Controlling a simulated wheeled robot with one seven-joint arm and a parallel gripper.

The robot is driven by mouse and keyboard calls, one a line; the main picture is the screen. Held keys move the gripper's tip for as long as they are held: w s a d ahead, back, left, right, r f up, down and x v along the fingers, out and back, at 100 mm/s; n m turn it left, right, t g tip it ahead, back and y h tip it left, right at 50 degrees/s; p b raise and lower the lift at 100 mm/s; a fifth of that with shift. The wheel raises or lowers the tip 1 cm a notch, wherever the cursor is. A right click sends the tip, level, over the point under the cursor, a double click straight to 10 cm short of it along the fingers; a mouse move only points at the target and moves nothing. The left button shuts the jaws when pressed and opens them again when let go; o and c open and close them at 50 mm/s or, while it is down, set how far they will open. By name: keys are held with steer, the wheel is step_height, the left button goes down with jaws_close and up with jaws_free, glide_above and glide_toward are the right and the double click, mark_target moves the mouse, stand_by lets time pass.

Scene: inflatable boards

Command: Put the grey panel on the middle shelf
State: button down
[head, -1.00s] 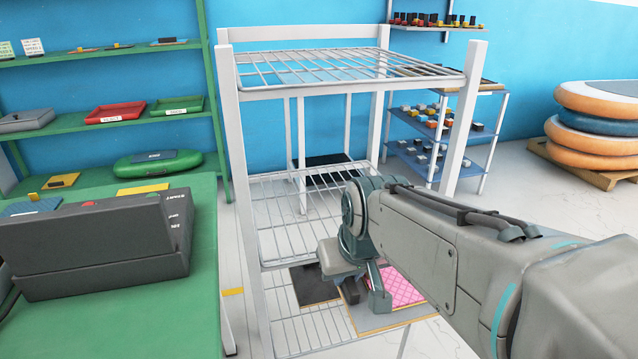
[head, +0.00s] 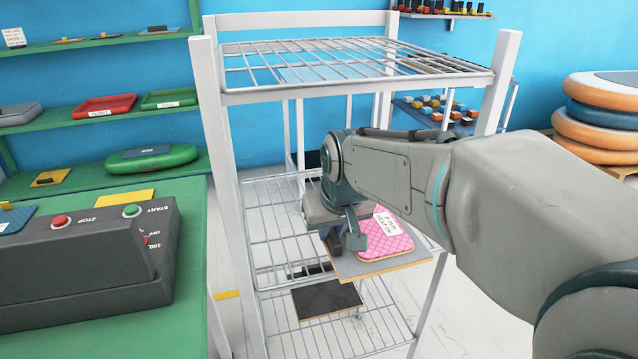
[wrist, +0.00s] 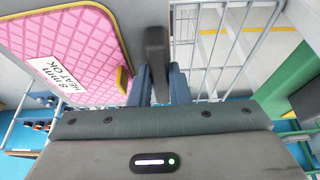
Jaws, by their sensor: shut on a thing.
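My gripper (head: 345,240) is shut on a dark block-like part (wrist: 157,55) at the edge of the grey panel (head: 350,268). The panel is a flat board with a wood-coloured edge, held roughly level. A pink quilted pad (head: 386,238) with a white label reading "8 mm HEAT OK" lies on it; the pad also fills the left of the wrist view (wrist: 70,50). The wire middle shelf (head: 268,222) is left of and behind my gripper, its right part hidden by my arm and the panel. I cannot tell whether the panel touches it.
The rack's top shelf (head: 350,88) is above my arm, and white posts (head: 222,190) stand at its corners. A dark panel (head: 327,300) lies on the bottom shelf (head: 340,338). A green table (head: 190,290) with a control box (head: 90,255) stands left. The middle shelf's visible left part is clear.

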steer(key=w, duration=0.3)
steer(key=w+a, duration=0.1)
steer(key=w, duration=0.1)
steer(key=w+a, duration=0.1)
steer(key=w, duration=0.2)
steer(key=shift+w+a, duration=0.2)
steer(key=shift+w, duration=0.15)
steer(key=shift+w+a+f, duration=0.1)
steer(key=shift+w, duration=0.2)
steer(key=shift+f+b, duration=0.75)
steer(key=shift+f, duration=0.85)
steer(key=shift+f, duration=0.15)
steer(key=c, duration=1.4)
jaws_free()
steer(key=shift+o, duration=0.2)
